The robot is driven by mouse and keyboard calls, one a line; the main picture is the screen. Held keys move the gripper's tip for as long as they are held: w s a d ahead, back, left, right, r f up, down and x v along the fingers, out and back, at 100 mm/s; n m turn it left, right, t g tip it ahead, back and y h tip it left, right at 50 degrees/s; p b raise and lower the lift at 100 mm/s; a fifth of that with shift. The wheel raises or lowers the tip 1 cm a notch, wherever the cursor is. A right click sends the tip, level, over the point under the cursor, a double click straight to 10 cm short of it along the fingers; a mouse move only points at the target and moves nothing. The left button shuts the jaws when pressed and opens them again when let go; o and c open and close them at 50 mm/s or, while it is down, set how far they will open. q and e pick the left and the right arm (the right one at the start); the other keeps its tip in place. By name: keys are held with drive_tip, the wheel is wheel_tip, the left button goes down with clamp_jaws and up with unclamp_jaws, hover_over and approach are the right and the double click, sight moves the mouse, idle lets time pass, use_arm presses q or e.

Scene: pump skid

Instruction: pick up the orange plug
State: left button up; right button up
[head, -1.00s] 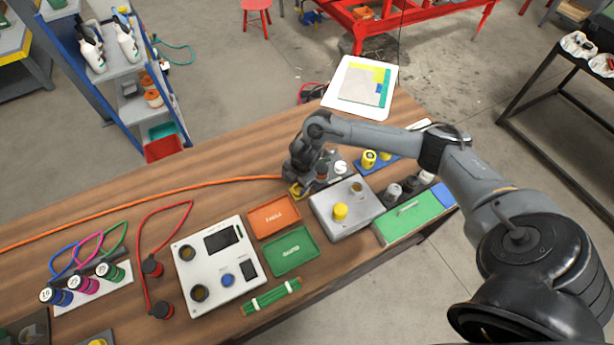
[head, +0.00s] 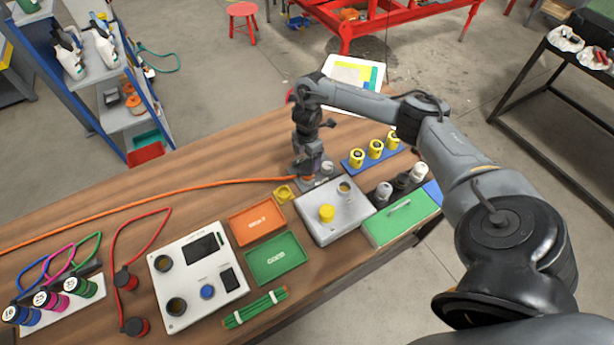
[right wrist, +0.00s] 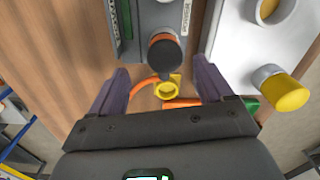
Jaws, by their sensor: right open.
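The orange plug (right wrist: 165,50) shows in the right wrist view as a dark round end with an orange band, beside a grey block. In the head view its orange cable (head: 200,186) runs across the table to it, and an orange bit shows (head: 308,178) under my right gripper. My right gripper (head: 310,167) points down over it. In the right wrist view, my right gripper's (right wrist: 163,72) purple fingers are open, one on each side of the plug, with clear gaps. I cannot tell how far above it they are. My left gripper is out of view.
A yellow cap (right wrist: 167,90) lies close to the plug, between the fingers in the wrist view. A grey box with a yellow knob (head: 327,213) stands right beside. Orange (head: 258,222) and green (head: 277,258) trays lie in front. The table left of the gripper is mostly clear.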

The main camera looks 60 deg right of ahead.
sight(308, 169)
drive_tip(key=f, duration=0.4)
drive_tip(key=shift+s+a+f, duration=0.1)
drive_tip(key=shift+s+a, duration=0.15)
drive_tip(key=shift+s, duration=0.05)
drive_tip(key=shift+f, duration=0.35)
drive_tip(key=c, duration=1.3)
drive_tip(key=shift+o, duration=0.2)
drive_tip(key=shift+r, duration=0.15)
